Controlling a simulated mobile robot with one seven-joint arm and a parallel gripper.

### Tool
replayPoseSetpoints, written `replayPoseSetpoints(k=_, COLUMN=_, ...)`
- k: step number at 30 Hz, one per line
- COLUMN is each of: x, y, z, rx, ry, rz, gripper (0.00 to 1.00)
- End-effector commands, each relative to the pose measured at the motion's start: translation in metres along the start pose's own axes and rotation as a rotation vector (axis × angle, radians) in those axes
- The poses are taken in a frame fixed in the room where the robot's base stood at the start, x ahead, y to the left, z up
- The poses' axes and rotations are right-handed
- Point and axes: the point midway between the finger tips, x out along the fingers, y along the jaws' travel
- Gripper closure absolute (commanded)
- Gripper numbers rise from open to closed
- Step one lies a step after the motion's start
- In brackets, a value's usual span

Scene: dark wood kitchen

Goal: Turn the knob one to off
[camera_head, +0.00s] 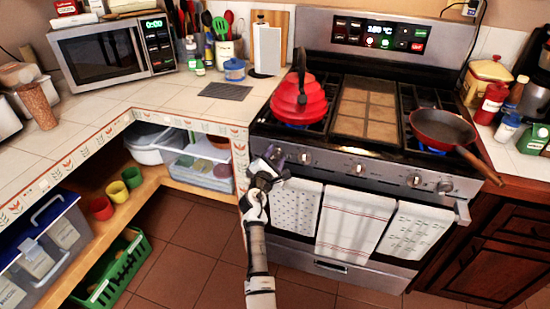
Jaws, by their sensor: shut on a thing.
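The stove (330,157) has a row of knobs along its front panel. The leftmost knob is mostly hidden behind my gripper (270,160), which is at the left end of the panel. My gripper is shut on that knob; the fingertips are small here and the knob's angle cannot be read. Another knob (305,158) is just to the right of my gripper. The middle knob (358,169) and further knobs at the right (414,180) are clear of it. Blue flame shows under the red kettle (299,98) and under the red pan (442,128).
The pan's wooden handle (482,167) sticks out over the stove's right front edge. Towels (355,222) hang from the oven handle below the knobs. The tiled counter (190,100) is left of the stove, with open shelves below. The floor in front is clear.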

Motion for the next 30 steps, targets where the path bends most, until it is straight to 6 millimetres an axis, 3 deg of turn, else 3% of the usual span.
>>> replayPoseSetpoints(k=14, x=0.0, y=-0.0028, z=-0.0022, rx=0.162, ry=-0.001, rz=0.0, gripper=0.8)
replayPoseSetpoints(k=30, x=-0.0002, y=-0.0038, z=-0.004, rx=0.662, ry=0.0, rz=0.002, gripper=0.8)
